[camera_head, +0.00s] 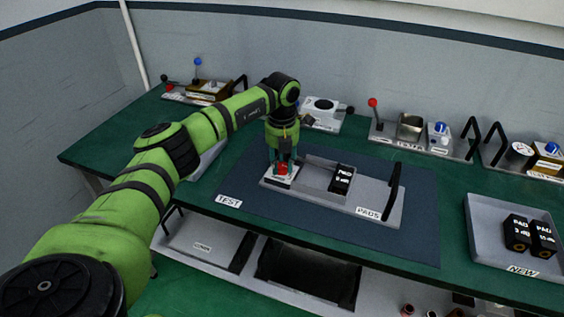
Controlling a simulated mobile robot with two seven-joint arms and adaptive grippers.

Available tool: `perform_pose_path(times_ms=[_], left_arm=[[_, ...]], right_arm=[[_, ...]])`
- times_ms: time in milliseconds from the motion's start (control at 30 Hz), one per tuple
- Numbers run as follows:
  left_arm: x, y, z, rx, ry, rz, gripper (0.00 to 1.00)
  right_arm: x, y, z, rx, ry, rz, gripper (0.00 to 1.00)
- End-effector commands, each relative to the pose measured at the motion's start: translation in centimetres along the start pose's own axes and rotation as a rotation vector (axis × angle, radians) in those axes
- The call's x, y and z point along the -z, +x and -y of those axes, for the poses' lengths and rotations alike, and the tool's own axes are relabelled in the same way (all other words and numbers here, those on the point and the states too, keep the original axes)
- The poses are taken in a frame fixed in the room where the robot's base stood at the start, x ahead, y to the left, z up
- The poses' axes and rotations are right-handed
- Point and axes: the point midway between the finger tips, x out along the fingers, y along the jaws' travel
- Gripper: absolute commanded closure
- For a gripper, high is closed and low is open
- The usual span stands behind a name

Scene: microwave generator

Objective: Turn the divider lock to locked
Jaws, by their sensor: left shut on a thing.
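A grey pads fixture (378,203) lies on the dark blue test mat (240,188) in the middle of the table. A red knob (283,169) stands on a small white plate at its left end; I take it as the divider lock. My left gripper (283,167) points down over this knob and is shut on it. The fingers hide part of the knob, and I cannot read its setting. A black pad block (342,179) sits in the fixture's tray. My right gripper is not in view.
A black upright handle (393,178) rises at the fixture's right end. Devices with levers, including a red-tipped one (373,103), line the back. A grey tray (483,233) with black blocks is at right. Open bins (310,275) lie below the front edge.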

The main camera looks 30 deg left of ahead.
Motion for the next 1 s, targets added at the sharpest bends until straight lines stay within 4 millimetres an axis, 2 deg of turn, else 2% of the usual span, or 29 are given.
perform_pose_path(times_ms=[167,200,233,533,667,767,1000], left_arm=[[0.1,0.1,0.0,0.0,0.0,-0.002,1.0],[0.1,0.1,0.0,0.0,0.0,-0.002,0.52],[0.1,0.1,0.0,0.0,0.0,-0.002,0.44],[0.0,0.0,0.0,0.0,0.001,-0.001,0.44],[0.0,-0.7,0.0,0.0,0.001,0.001,0.44],[-0.1,-2.2,0.1,0.002,0.001,0.004,0.44],[-0.1,-7.4,0.0,0.001,0.001,0.004,0.44]], right_arm=[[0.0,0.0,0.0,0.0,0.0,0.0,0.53],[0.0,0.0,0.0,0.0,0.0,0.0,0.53],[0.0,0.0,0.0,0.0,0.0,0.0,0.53],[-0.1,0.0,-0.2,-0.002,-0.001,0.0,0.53],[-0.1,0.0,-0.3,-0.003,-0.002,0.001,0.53],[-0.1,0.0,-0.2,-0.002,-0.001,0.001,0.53],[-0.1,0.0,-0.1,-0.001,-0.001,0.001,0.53]])
